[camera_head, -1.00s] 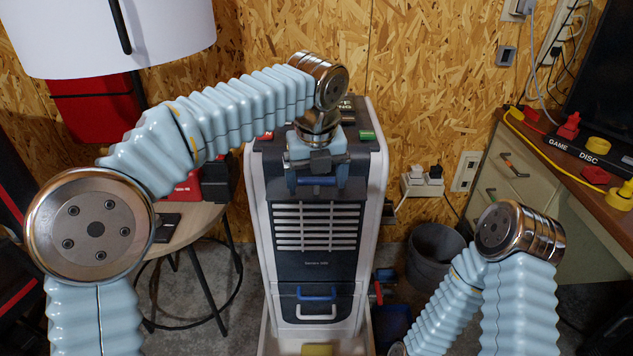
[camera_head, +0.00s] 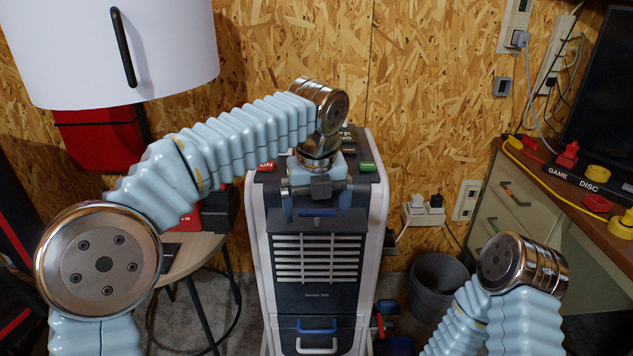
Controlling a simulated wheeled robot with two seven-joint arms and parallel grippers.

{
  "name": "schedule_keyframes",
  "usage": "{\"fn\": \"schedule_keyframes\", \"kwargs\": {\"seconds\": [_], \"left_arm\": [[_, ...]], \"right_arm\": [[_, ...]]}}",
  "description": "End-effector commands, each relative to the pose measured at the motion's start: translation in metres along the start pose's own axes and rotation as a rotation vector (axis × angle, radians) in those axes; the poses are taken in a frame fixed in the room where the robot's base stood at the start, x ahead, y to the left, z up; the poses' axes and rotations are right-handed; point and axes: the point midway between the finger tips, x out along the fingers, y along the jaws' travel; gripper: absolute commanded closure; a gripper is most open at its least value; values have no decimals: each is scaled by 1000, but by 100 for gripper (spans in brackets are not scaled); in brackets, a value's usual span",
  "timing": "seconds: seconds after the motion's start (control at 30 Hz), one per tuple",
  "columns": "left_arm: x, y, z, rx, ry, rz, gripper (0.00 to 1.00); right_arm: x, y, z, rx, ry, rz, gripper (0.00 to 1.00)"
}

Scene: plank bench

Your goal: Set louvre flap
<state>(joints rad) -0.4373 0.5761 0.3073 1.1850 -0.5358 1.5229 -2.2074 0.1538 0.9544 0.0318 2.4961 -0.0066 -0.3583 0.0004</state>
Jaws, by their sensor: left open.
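The louvre flap (camera_head: 318,259) is a set of pale horizontal slats on the dark front of a tall white and black machine (camera_head: 254,240). A blue handle (camera_head: 318,212) sits just above the slats. My left gripper (camera_head: 317,212) is in front of the upper front of the machine, pointing down, with its fingers apart on either side of the blue handle. I cannot tell whether the fingers touch it. My right arm shows at the lower right, and its gripper is out of the picture.
Lower on the machine are a blue handle (camera_head: 317,327) and a white handle (camera_head: 317,346). A round side table (camera_head: 190,255) stands at the left. A grey bin (camera_head: 436,284) and a wooden desk (camera_head: 590,215) stand at the right.

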Motion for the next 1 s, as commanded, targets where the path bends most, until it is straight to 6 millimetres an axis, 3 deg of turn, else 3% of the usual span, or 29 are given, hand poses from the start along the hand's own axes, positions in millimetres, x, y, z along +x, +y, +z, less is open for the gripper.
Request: {"fn": "schedule_keyframes", "kwargs": {"seconds": [0.3, 0.43, 0.7, 1.0], "left_arm": [[-78, -2, 0, 0, -2, -4, 0], [-102, -1, 0, -1, 0, -2, 0], [-123, 0, 0, 0, 0, 0, 0], [-125, 0, 0, 0, 2, 2, 0]], "right_arm": [[0, 0, 0, 0, 0, 0, 57], [0, 0, 0, 0, 0, 0, 57], [0, 0, 0, 0, 0, 0, 57], [0, 0, 0, 0, 0, 0, 57]]}}
